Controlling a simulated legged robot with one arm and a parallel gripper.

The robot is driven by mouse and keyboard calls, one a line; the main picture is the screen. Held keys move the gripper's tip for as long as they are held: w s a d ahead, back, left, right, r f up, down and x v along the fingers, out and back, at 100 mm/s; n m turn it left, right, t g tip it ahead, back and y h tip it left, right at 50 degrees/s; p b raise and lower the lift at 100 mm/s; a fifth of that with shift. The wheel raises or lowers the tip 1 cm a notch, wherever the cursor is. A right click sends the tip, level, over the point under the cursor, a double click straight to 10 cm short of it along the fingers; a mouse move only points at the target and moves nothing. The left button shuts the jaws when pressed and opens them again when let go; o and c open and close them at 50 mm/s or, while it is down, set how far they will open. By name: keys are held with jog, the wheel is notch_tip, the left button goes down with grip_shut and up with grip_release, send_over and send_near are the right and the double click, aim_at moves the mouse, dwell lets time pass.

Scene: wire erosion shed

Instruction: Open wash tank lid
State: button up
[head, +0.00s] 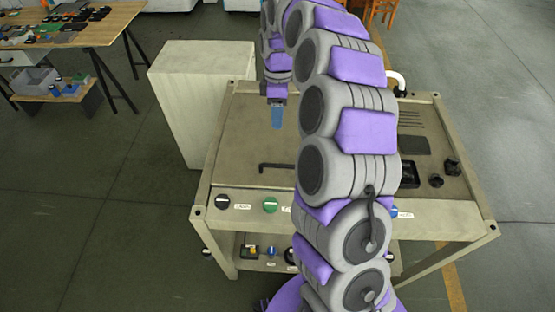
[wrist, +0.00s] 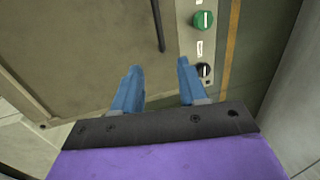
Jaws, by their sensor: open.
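The wash tank lid looks to be the flat beige panel (head: 245,140) set in the top of the bench. A black bar handle (head: 275,167) lies near its front edge, partly hidden by my arm. In the wrist view the lid (wrist: 90,50) fills the upper left, with the handle (wrist: 158,25) at the top. My gripper (head: 277,118) is above the lid, farther back than the handle. In the wrist view its two blue fingers (wrist: 160,82) are apart with nothing between them. The handle is beyond the fingertips, not touched.
A green knob (head: 270,205) and a black knob (head: 222,202) sit on the bench's front rail. A pale cabinet (head: 180,105) stands close on the left. A black tray (head: 408,175) and small black parts lie at the right.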

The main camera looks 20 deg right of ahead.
jog(key=b, duration=0.3)
send_over(277, 165)
jog(key=w, duration=0.1)
jog(key=f, duration=1.3)
jog(key=shift+w+d, duration=0.15)
jog(key=shift+d, duration=0.05)
jog(key=f, duration=0.3)
jog(key=shift+s+d+f, duration=0.1)
jog(key=shift+s+d, duration=0.25)
jog(key=shift+d, duration=0.05)
jog(key=shift+d+f, duration=0.15)
jog(key=shift+f, duration=0.25)
jog(key=shift+a, duration=0.5)
jog(key=shift+c, duration=0.4)
jog(key=shift+d, duration=0.2)
grip_shut()
